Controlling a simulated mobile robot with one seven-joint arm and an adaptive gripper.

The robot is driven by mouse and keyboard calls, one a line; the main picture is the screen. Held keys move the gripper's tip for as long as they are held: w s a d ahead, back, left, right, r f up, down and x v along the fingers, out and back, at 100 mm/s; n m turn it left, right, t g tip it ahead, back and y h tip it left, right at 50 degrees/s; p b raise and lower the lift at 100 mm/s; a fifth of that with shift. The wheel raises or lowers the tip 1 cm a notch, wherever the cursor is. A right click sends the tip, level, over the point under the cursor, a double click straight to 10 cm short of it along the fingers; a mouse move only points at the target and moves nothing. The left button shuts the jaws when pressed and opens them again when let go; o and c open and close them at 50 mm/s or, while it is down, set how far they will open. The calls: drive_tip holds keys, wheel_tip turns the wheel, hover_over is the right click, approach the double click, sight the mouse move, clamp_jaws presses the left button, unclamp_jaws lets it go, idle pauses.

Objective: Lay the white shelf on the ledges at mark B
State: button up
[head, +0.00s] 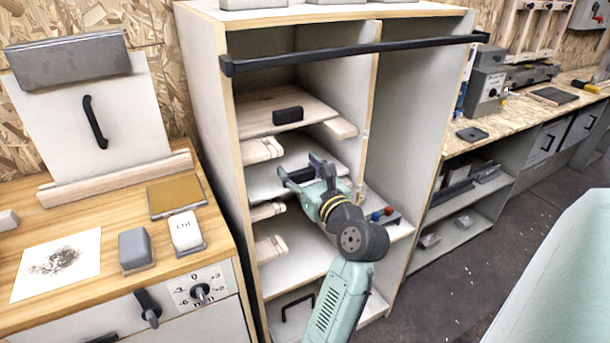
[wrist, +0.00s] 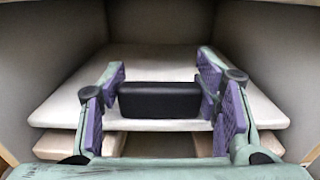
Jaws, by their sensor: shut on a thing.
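The white shelf (head: 268,182) is inside the left bay of the cabinet, below a wooden shelf. In the wrist view, the white shelf (wrist: 265,108) carries a black block handle (wrist: 160,100) at its front. My gripper (head: 303,172) reaches into the bay and is shut on this handle, with purple pads at both sides. Under the shelf's front edge a left ledge (wrist: 70,146) and a right ledge (wrist: 203,147) show. I cannot tell whether the shelf touches them. No readable mark B shows.
The wooden shelf (head: 262,116) with its own black handle (head: 288,115) lies above. Lower left ledges (head: 268,211) are bare. A black rail (head: 350,55) crosses the cabinet front high up. A wooden workbench (head: 110,210) stands left.

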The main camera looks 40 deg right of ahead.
sight(290, 169)
drive_tip(key=shift+b+x, duration=1.05)
drive_tip(key=shift+x, duration=1.9)
drive_tip(key=shift+f, duration=0.95)
drive_tip(key=o, duration=1.3)
drive_tip(key=shift+o, duration=1.3)
drive_tip(key=shift+f, duration=0.1)
drive_tip(key=shift+f, duration=0.1)
drive_tip(key=shift+s, duration=0.1)
drive_tip(key=v, duration=1.2)
